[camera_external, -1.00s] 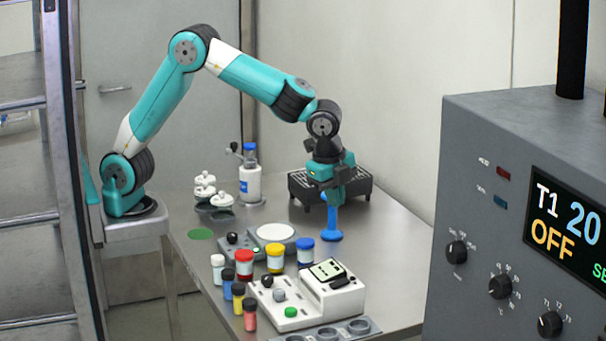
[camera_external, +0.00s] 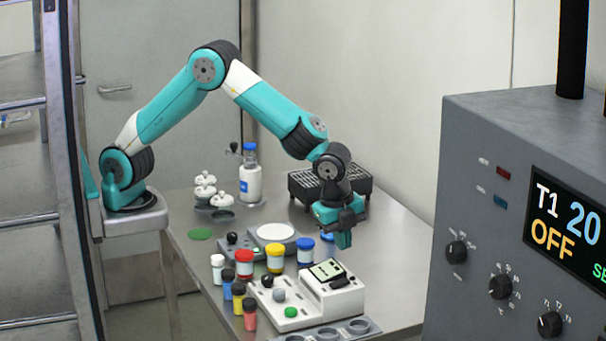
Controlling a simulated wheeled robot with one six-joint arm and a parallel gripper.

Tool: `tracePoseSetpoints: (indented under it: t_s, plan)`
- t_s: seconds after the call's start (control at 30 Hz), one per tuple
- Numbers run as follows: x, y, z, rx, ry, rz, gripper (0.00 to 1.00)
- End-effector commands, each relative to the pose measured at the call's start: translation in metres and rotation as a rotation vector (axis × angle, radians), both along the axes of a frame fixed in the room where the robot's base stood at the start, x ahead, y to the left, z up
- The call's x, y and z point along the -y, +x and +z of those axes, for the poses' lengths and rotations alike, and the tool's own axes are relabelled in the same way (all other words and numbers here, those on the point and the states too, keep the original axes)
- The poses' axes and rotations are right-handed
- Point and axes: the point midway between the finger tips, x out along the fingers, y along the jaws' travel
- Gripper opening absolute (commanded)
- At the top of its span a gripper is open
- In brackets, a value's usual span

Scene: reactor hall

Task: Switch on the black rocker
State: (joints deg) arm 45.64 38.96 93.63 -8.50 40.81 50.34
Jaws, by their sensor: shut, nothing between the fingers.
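A white control unit (camera_external: 318,303) stands near the front of the steel table. A black rocker (camera_external: 340,282) sits on its raised right part, beside a small pale display (camera_external: 327,269). Whether the rocker is on or off is too small to tell. The unit also carries a black knob (camera_external: 267,281), a grey knob (camera_external: 279,295) and a green button (camera_external: 291,312). My gripper (camera_external: 343,242) points down, shut and empty, above and behind the rocker and apart from it.
Jars with red (camera_external: 244,264), yellow (camera_external: 275,259) and blue (camera_external: 305,252) lids stand behind the unit. Several small vials stand at its left. A blue object (camera_external: 328,237) is partly hidden by my gripper. A black grated block (camera_external: 305,187) stands farther back. Bare table lies right of my gripper.

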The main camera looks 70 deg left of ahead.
Motion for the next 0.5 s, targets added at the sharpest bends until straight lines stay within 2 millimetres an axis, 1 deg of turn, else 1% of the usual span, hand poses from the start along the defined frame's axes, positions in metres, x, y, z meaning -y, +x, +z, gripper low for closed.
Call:
tracePoseSetpoints:
  t_s: [0.1, 0.2, 0.33, 0.5]
  plan:
    - [-0.001, 0.004, -0.024, -0.004, 0.003, 0.000, 0.00]
    - [-0.001, 0.006, -0.043, -0.004, 0.004, 0.002, 0.00]
    - [-0.001, 0.010, -0.061, -0.002, 0.002, 0.001, 0.00]
    - [0.000, 0.012, -0.074, 0.000, 0.000, 0.001, 0.00]
